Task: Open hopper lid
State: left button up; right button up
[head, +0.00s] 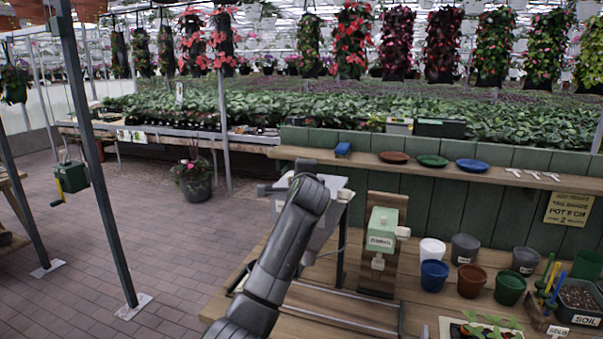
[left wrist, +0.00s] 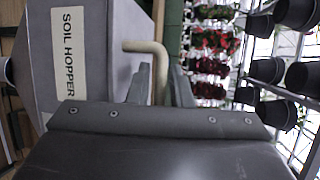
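The grey soil hopper (left wrist: 97,50) fills the left of the left wrist view, with a white "SOIL HOPPER" label. In the head view the hopper (head: 335,206) is largely hidden behind my left arm. A cream bent handle (left wrist: 148,47) sticks out from its grey face. My left gripper (left wrist: 160,88) has one finger on each side of the handle, close against it, and looks shut on it. In the head view my arm and wrist hide the fingers and handle. The lid's edge and angle cannot be made out. My right gripper is not in view.
A green dispenser (head: 382,229) on a wooden board stands right of the hopper. Several pots, including a blue pot (head: 434,275), and a soil bin (head: 579,300) are on the bench's right. A shelf (head: 500,172) with saucers runs behind. A metal post (head: 98,150) stands left.

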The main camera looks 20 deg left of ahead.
pick_arm(q)
jog(key=shift+w+a+f, duration=0.15)
jog(key=shift+w+a, duration=0.05)
jog(key=shift+w, duration=0.35)
grip_shut()
